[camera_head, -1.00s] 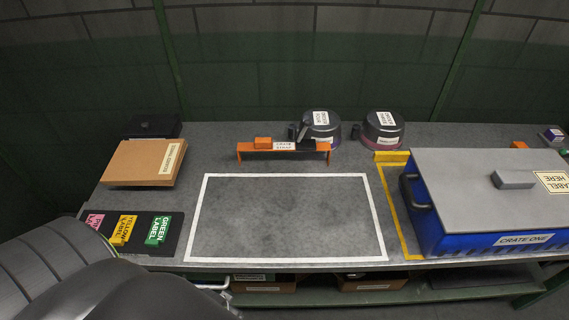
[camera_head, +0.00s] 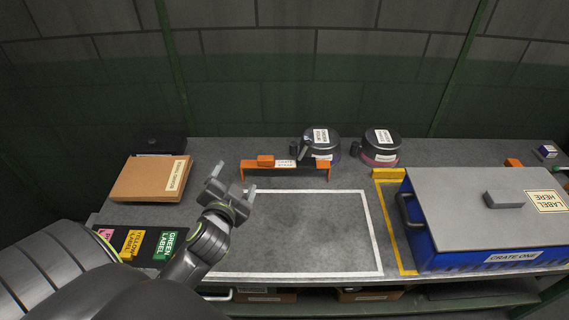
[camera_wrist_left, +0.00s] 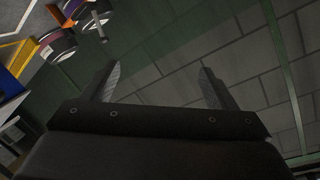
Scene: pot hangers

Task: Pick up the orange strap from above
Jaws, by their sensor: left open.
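The orange strap (camera_head: 309,165) is a low bridge-shaped bracket with a white label. It stands on the grey table behind the white-outlined rectangle. My left gripper (camera_head: 234,178) is open and empty, above the table just left of the strap and apart from it. In the left wrist view the two fingers (camera_wrist_left: 157,84) are spread with nothing between them, facing the wall. The strap is not clear in that view. My right gripper is not in view.
Two dark round pots (camera_head: 321,143) and (camera_head: 381,147) stand behind the strap. A blue crate (camera_head: 470,262) with a grey lid fills the right. A cardboard box (camera_head: 142,180) and coloured label blocks (camera_head: 168,243) are at left. The white-outlined area (camera_head: 310,230) is mostly clear.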

